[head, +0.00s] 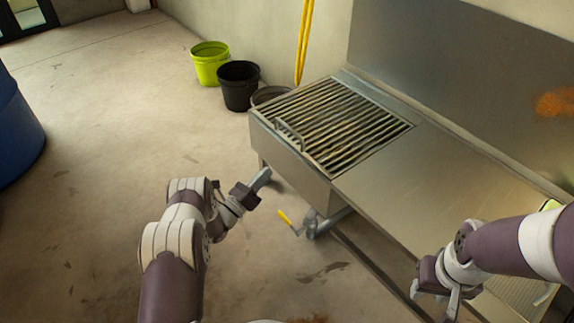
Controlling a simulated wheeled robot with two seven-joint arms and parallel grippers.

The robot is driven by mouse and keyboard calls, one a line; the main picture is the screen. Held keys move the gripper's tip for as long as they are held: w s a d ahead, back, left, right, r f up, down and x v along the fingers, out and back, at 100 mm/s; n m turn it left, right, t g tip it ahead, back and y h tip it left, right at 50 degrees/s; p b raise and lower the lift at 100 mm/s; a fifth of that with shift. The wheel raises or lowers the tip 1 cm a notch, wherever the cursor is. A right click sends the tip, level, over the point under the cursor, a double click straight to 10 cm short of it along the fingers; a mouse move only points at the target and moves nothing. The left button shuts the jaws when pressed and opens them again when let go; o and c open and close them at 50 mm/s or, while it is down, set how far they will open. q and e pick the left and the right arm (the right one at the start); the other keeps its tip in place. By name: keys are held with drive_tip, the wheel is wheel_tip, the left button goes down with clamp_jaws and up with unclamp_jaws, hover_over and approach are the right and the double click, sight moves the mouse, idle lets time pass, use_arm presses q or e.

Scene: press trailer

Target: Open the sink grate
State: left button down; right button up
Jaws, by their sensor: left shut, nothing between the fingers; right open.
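The sink grate (345,122) is a set of dark parallel bars lying flat and closed over the basin of a steel sink (293,160). A raised metal handle (289,134) stands at the grate's front-left edge. My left gripper (262,179) is shut and empty, apart from the sink, in front of and below its front-left face in the picture. My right gripper (432,294) is open and empty at the lower right, by the front edge of the steel counter and well away from the grate.
The steel counter (420,180) extends right from the grate, with a tall backsplash (455,70) behind. A pipe with a yellow lever (289,221) hangs below the sink. Green (209,63) and black (238,86) buckets stand behind left.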

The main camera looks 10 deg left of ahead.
sight(284, 144)
use_arm(q)
drive_tip(key=w+d+r+m+h+b, duration=0.1)
drive_tip(key=r+m, duration=0.1)
drive_tip(key=r, duration=0.1)
drive_tip(key=w+d+r+m+h+b, duration=0.1)
drive_tip(key=d+r+m+h+b, duration=0.1)
drive_tip(key=r+m, duration=0.1)
drive_tip(key=w+d+r+m+h+b, duration=0.1)
drive_tip(key=d+r+m, duration=0.1)
drive_tip(key=r, duration=0.1)
drive_tip(key=shift+w+r+t+h+b, duration=0.1)
drive_tip(key=shift+w+t+h+b, duration=0.05)
drive_tip(key=shift+t+h+b, duration=0.2)
drive_tip(key=shift+w+d+r, duration=0.25)
drive_tip(key=shift+w+r, duration=0.15)
drive_tip(key=shift+r, duration=0.15)
